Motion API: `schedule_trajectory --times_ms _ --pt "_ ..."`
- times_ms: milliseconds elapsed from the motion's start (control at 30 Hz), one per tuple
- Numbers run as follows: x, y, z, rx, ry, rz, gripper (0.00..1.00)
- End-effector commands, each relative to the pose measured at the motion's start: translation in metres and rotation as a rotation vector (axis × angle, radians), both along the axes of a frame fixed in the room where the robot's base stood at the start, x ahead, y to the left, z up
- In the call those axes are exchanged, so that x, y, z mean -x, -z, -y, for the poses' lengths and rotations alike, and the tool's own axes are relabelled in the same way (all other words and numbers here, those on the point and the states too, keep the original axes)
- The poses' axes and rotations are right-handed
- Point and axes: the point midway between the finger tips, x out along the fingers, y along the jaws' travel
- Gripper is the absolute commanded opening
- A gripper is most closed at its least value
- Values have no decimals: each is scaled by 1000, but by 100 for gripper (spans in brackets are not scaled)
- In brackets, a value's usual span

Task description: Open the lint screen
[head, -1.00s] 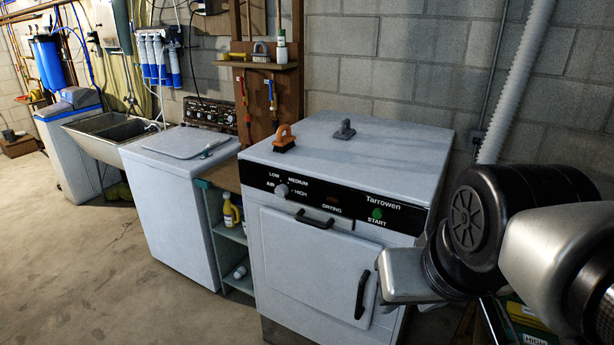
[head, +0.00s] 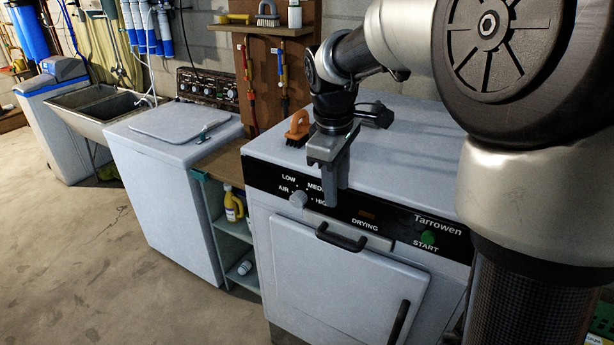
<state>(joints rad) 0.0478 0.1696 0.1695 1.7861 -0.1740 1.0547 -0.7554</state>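The Tarrowen dryer (head: 330,285) stands in front of me with its door shut. A pale strip with a black bar handle (head: 342,238) sits just below the black control panel; it appears to be the lint screen and looks closed. My gripper (head: 330,190) points down in front of the control panel, above and slightly left of this handle, and apart from it. It covers part of the panel lettering. Its fingers overlap in this view, so their opening is unclear. I see nothing held in it.
An orange-handled brush (head: 298,129) and a dark grey object (head: 375,115) lie on the dryer top. The dryer door has its own upright handle (head: 398,324). A knob (head: 298,199) is left of my gripper. A shelf (head: 233,230) and washer (head: 165,195) stand left. Floor ahead-left is clear.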

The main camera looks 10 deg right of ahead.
Motion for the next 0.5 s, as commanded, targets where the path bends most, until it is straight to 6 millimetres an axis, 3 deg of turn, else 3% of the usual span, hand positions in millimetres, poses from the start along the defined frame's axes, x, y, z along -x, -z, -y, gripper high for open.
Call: schedule_trajectory --times_ms 167,500 --pt "-4 16 2 2 -9 -7 34" --pt "-13 86 9 2 -8 -10 34"
